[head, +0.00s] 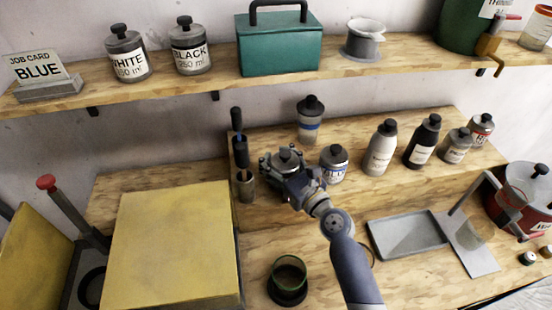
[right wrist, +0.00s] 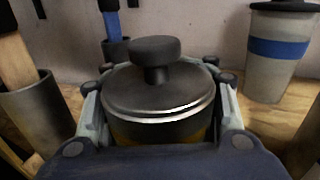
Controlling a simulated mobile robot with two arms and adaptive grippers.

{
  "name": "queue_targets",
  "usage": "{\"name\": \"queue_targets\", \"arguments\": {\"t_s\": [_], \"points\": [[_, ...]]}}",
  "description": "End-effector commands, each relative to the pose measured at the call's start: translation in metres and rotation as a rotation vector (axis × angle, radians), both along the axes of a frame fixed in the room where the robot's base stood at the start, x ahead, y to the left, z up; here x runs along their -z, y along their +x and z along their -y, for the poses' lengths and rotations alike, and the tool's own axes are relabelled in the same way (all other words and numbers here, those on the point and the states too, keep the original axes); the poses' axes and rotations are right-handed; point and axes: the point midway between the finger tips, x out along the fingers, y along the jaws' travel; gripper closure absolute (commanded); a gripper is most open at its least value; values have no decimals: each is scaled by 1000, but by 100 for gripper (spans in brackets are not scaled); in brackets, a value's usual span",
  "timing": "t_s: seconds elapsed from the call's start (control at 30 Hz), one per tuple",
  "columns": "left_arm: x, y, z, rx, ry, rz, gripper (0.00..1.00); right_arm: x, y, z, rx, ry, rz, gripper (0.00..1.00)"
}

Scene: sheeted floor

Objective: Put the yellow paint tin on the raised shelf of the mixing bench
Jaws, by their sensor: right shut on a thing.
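The tin (right wrist: 155,100) has a grey lid with a dark knob, and a strip of yellow shows below its rim. My right gripper (head: 285,165) is shut around it, with a finger on each side in the right wrist view. In the head view the tin's lid (head: 287,154) shows upright at the left part of the raised shelf (head: 352,127) of the wooden bench. I cannot tell whether its base touches the shelf; the gripper hides it. My left gripper is not in view.
A brush holder (head: 245,188) stands close left of the tin. A blue-banded bottle (head: 310,120) is behind it, and a blue-labelled tin (head: 334,163) is close to its right. Several bottles stand farther right. A wall shelf (head: 215,80) runs above.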

Motion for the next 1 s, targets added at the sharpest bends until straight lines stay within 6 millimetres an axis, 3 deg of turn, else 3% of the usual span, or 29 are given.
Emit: {"name": "queue_targets", "arguments": {"t_s": [0.13, 0.17, 0.27, 0.73, 1.0], "points": [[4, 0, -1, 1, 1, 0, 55, 4, 0, 0, 0, 1, 2, 93], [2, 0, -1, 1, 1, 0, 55, 3, 0, 0, 0, 1, -1, 51], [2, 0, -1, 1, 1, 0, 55, 3, 0, 0, 0, 0, -1, 28], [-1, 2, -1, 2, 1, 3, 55, 0, -2, 1, 0, -1, -1, 27], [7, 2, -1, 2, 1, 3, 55, 3, -40, 27, 1, 0, -2, 27]]}}
